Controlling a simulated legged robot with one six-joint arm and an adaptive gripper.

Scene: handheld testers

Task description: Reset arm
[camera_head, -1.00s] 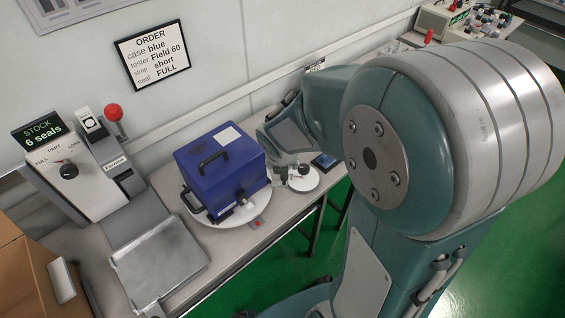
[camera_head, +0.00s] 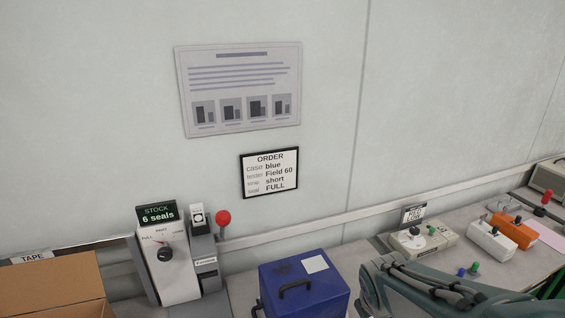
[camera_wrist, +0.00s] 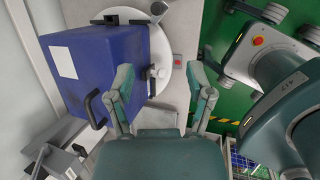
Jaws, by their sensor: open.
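In the wrist view, my gripper (camera_wrist: 163,92) is open, its two fingers spread with nothing between them. The blue case (camera_wrist: 105,65) is to its left, with a white label on top and black handles. The case stands on a round white plate (camera_wrist: 178,68). In the head view, the top of the blue case (camera_head: 302,288) shows at the bottom edge, with the rest cut off. My arm crosses the lower right there, and the gripper itself is out of that view.
A sealing machine (camera_head: 170,262) with a dial and red-knobbed lever stands left of the case. A cardboard box (camera_head: 50,290) is at the far left. Several testers, including an orange one (camera_head: 512,232), line the bench at right. An order card (camera_head: 269,173) hangs on the wall.

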